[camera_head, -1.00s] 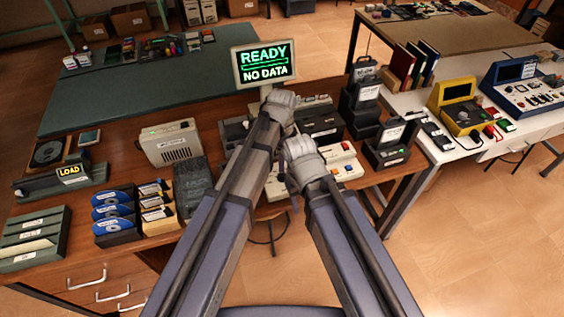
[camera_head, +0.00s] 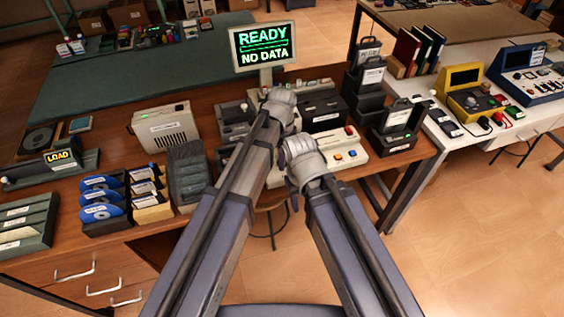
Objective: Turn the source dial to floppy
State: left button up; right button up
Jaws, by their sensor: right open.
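The source dial cannot be made out; my arms cover part of the desk middle. A cream control console (camera_head: 348,150) with red, yellow and blue buttons shows just right of my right gripper. A monitor (camera_head: 262,46) behind it reads "READY NO DATA". My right gripper (camera_head: 300,158) is open and seems empty, seen over the console's left front part. My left gripper (camera_head: 279,104) is up and left of it, below the monitor in the picture; its fingers are hidden, so its state is unclear.
A cream drive box (camera_head: 165,127) and a "LOAD" unit (camera_head: 62,160) are at the left. Black holders (camera_head: 395,138) stand right of the console. A white table (camera_head: 500,128) with a yellow device (camera_head: 468,92) is further right. Open floor (camera_head: 470,230) lies front right.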

pick_arm(q)
jog(key=shift+f, duration=0.25)
grip_shut()
dwell(0.5)
